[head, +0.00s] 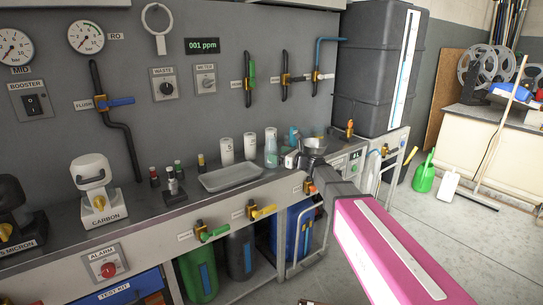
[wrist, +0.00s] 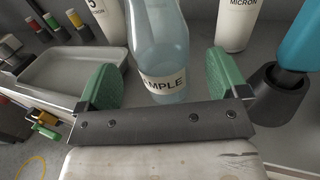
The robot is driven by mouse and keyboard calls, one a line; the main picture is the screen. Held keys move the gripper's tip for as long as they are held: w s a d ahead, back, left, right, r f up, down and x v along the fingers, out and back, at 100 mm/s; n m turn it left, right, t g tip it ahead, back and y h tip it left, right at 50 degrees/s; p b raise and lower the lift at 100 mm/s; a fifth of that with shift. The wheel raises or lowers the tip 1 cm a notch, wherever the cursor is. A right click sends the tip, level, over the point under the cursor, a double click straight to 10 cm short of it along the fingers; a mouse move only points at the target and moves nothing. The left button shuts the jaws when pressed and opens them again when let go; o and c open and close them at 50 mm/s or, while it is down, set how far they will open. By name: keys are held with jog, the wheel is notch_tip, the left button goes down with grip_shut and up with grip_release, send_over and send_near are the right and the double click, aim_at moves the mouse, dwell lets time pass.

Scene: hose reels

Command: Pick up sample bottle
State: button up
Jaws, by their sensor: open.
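The sample bottle (wrist: 160,50) is clear, pale blue-green, with a cream label of which "MPLE" shows. It stands upright on the grey counter, and in the head view (head: 271,150) it stands right of two white canisters. My gripper (wrist: 163,84) is open, with one green finger pad on each side of the bottle's lower part. There are visible gaps between the pads and the bottle. In the head view my pink arm reaches in from the lower right, and the fingertips are hard to make out.
White canisters (wrist: 236,22) stand behind the bottle on both sides in the wrist view. A grey tray (head: 207,184) lies to the left, with small capped bottles (head: 172,186) beyond. A teal tool in a black holder (wrist: 279,92) stands close on the right.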

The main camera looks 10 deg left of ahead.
aim_at(275, 144)
jog(key=x, duration=0.4)
jog(key=shift+w+a, duration=0.15)
jog(key=shift+a, duration=0.1)
jog(key=c, duration=1.1)
jog(key=shift+r, duration=0.25)
jog(key=shift+r, duration=1.95)
jog(key=s+a+r, duration=0.6)
jog(key=s, duration=0.3)
jog(key=shift+s+a+r, duration=0.15)
jog(key=shift+s+r, duration=0.15)
jog(key=shift+s, duration=0.05)
